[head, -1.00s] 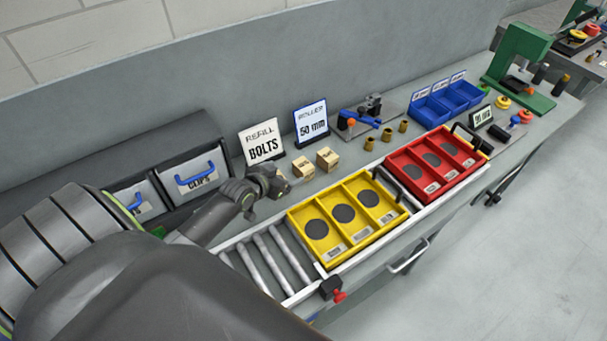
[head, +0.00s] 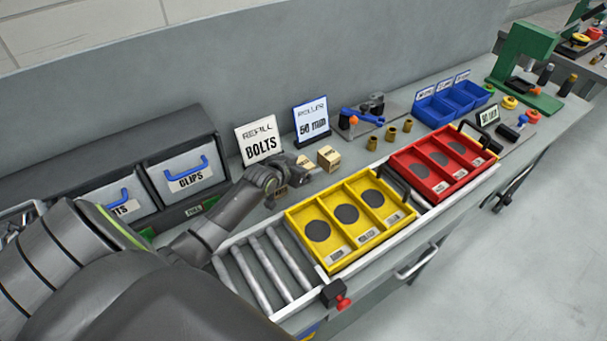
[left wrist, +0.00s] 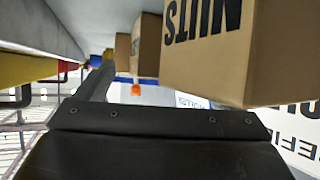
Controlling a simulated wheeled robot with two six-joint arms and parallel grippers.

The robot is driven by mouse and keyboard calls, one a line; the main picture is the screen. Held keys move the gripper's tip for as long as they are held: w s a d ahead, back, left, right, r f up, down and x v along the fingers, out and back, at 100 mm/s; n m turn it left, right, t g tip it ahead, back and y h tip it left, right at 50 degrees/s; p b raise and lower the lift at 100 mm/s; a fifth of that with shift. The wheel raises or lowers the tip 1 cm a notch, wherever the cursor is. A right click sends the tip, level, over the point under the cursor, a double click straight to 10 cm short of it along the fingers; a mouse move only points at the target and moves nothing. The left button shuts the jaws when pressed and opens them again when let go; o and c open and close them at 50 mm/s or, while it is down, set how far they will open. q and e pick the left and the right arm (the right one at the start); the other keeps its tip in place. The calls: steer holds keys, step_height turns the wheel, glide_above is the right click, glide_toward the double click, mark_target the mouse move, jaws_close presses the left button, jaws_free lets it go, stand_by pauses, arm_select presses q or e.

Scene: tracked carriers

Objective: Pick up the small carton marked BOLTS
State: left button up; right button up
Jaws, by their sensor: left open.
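Small brown cartons stand in a row in front of the signs. In the left wrist view, the nearest carton (left wrist: 240,55) reads NUTS upside down, close beside the gripper. A second carton (left wrist: 147,45) stands behind it; its marking is too small to read. I cannot tell which carton is marked BOLTS. My left gripper is open and empty. My right gripper is out of view.
A yellow carrier (head: 318,262) and a red carrier (head: 432,203) lie on the roller track in front. Grey bins (head: 186,173) stand left. Brass cylinders (head: 391,133) stand right.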

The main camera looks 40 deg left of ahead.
arm_select(q)
steer(key=shift+w, duration=0.1)
steer(key=c, duration=1.2)
